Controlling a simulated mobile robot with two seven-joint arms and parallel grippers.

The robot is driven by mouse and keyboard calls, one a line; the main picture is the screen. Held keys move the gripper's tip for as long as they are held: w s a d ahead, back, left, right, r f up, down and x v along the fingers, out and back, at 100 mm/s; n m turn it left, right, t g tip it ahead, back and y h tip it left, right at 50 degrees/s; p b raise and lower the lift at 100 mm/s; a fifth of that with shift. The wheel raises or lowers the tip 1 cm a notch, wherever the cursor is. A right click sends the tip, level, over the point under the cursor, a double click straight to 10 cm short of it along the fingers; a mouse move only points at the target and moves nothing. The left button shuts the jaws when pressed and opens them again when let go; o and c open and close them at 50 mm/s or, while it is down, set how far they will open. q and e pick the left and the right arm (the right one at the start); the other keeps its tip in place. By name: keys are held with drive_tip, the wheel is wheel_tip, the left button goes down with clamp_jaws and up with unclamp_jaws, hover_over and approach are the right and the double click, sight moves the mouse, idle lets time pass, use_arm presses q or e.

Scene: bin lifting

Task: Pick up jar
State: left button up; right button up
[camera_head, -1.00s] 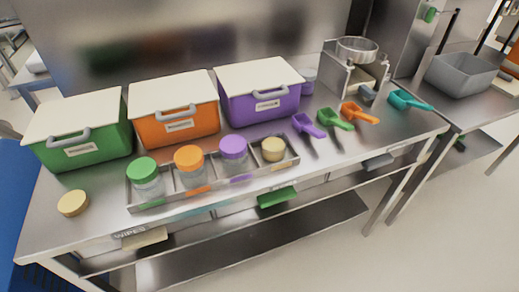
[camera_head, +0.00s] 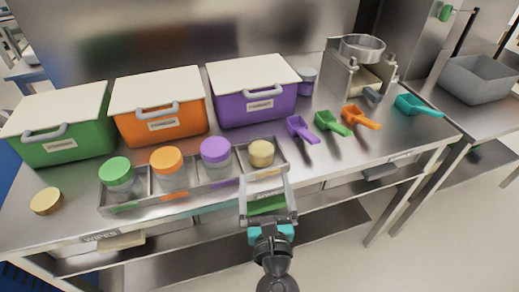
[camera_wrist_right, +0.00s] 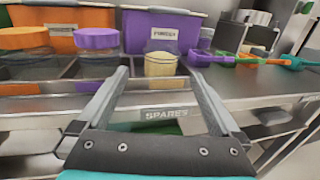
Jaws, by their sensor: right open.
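A clear jar with pale yellow contents (camera_head: 261,153) stands in the rightmost compartment of a metal tray (camera_head: 150,209) on the steel table. It also shows in the right wrist view (camera_wrist_right: 163,66), between the lines of my two fingers. Jars with a green lid (camera_head: 116,171), an orange lid (camera_head: 167,160) and a purple lid (camera_head: 215,151) stand in the other compartments. My right gripper (camera_head: 265,188) is open and empty at the table's front edge, just in front of the yellow jar and apart from it. My left gripper is not in view.
Green (camera_head: 65,141), orange (camera_head: 160,124) and purple (camera_head: 254,104) bins with white lids stand behind the tray. Several coloured scoops lie to the right. A round beige lid-like disc (camera_head: 46,201) lies at the left. The table's front right is clear.

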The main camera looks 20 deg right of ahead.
sight(261, 149)
drive_tip(key=w, duration=0.3)
drive_tip(key=w+d, duration=0.1)
drive_tip(key=w, duration=0.3)
drive_tip(key=w+d, duration=0.1)
drive_tip(key=w, duration=0.3)
drive_tip(key=shift+d+f+b, duration=0.2)
drive_tip(key=shift+f+b, duration=0.05)
drive_tip(key=shift+b, duration=0.15)
drive_tip(key=shift+r, duration=0.1)
drive_tip(key=c, duration=1.4)
